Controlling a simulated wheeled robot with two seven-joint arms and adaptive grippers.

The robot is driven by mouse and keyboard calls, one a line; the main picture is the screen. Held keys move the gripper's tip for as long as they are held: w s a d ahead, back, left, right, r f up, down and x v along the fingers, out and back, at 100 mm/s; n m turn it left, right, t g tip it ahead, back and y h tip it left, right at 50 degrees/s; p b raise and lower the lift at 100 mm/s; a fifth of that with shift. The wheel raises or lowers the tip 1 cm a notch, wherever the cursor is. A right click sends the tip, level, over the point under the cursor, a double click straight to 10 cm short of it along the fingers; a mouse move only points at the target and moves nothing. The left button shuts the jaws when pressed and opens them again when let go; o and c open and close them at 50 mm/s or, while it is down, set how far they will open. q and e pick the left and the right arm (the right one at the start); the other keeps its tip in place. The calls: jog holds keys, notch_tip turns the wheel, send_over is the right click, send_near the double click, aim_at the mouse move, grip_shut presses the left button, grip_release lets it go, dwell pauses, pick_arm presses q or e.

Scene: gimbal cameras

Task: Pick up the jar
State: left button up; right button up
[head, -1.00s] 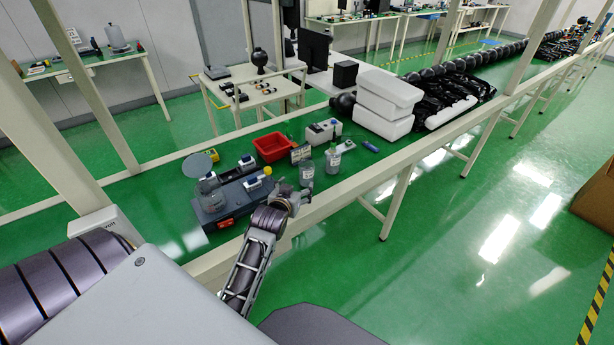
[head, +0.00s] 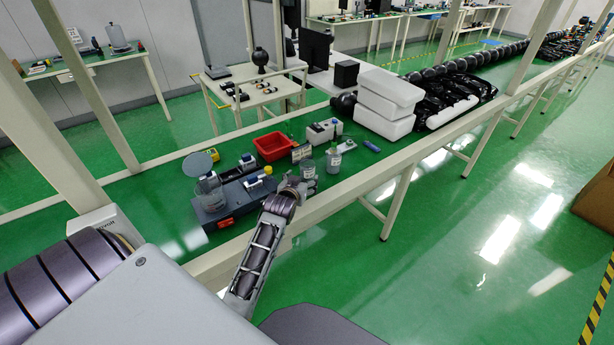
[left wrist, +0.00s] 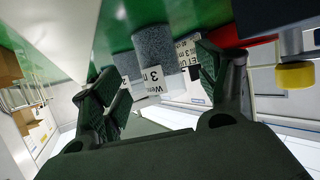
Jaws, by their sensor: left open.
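A clear jar (head: 307,171) with a white label stands upright on the green bench near its front edge. In the left wrist view a grey labelled jar (left wrist: 153,52) shows between and beyond the fingertips, tilted in the picture. My left gripper (head: 293,184) is just left of the jar in the head view and hides part of it. In the left wrist view my left gripper (left wrist: 160,88) is open, its two dark fingers well apart, with nothing clearly held. Whether a finger touches the jar I cannot tell. My right gripper is not in view.
A bottle (head: 333,162) stands close to the right of the jar. A red bin (head: 272,147) lies behind. A dark device (head: 230,199) with another clear jar (head: 209,193) is to the left. White boxes (head: 388,103) stand farther along the bench. A pale rail (head: 340,192) runs along the front.

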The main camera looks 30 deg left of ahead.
aim_at(305, 177)
pick_arm(q)
jog(key=shift+w+a+f, duration=0.2)
jog(key=shift+w+f, duration=0.05)
jog(key=shift+w, duration=0.35)
jog(key=shift+w+f, duration=0.1)
jog(key=shift+w, duration=0.05)
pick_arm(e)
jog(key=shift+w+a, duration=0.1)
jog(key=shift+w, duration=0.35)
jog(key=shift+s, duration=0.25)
pick_arm(q)
jog(key=shift+w+a, duration=0.1)
jog(key=shift+w, duration=0.05)
jog(key=shift+x, duration=2.4)
jog(key=shift+w, duration=0.1)
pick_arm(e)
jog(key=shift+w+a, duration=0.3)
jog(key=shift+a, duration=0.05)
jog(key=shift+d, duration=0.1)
